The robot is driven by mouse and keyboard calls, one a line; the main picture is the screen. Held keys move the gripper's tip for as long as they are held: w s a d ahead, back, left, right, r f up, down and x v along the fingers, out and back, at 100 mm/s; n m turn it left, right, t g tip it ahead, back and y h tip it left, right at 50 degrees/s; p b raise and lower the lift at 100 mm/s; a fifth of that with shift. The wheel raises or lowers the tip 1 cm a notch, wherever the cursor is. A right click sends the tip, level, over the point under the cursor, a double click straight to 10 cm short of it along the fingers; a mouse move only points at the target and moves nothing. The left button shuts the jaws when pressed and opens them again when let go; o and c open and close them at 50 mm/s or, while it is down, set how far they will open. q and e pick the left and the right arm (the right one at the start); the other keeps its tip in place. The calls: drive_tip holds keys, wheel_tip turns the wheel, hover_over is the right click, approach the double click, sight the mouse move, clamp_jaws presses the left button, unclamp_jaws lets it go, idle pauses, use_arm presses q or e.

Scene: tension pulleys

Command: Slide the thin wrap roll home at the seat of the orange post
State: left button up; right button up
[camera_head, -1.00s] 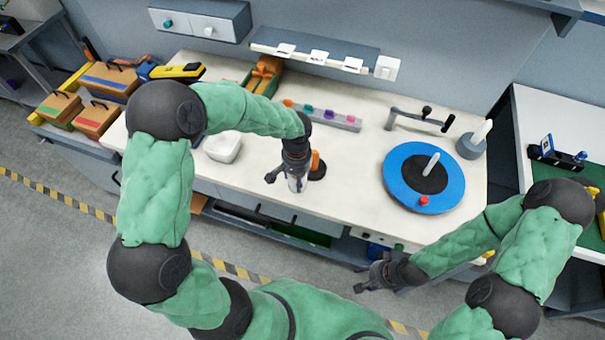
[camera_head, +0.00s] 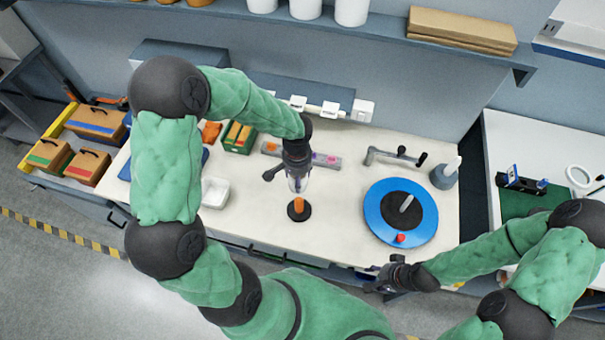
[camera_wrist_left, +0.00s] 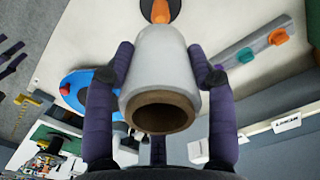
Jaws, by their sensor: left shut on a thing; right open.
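The thin wrap roll (camera_wrist_left: 160,70) is white with a brown core whose open end faces the left wrist camera. My left gripper (camera_head: 298,178) is shut on it, with a finger on either side. The roll (camera_head: 298,184) hangs upright above the bench in the head view. The orange post (camera_head: 298,204) stands on its round black seat (camera_head: 299,214) just below the roll in that view. My right gripper (camera_head: 385,279) is open and empty by the bench's front edge.
A blue disc (camera_head: 372,214) with a black centre and a grey peg lies right of the post. Behind are a grey strip with coloured pieces (camera_head: 330,160) and a crank-like bracket (camera_head: 392,157). Bench around the seat is clear.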

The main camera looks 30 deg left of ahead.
use_arm(q)
drive_tip(key=b, duration=0.4)
hover_over(299, 199)
drive_tip(key=shift+f, duration=3.25)
drive_tip(key=shift+f+b, duration=0.15)
drive_tip(key=shift+b, duration=0.8)
drive_tip(key=shift+f, duration=0.2)
drive_tip(key=shift+f+b, duration=1.3)
drive_tip(key=shift+b, duration=0.3)
drive_tip(key=shift+f+b, duration=0.25)
drive_tip(key=shift+b, duration=0.15)
drive_tip(key=shift+f+b, duration=1.2)
drive_tip(key=shift+f, duration=0.1)
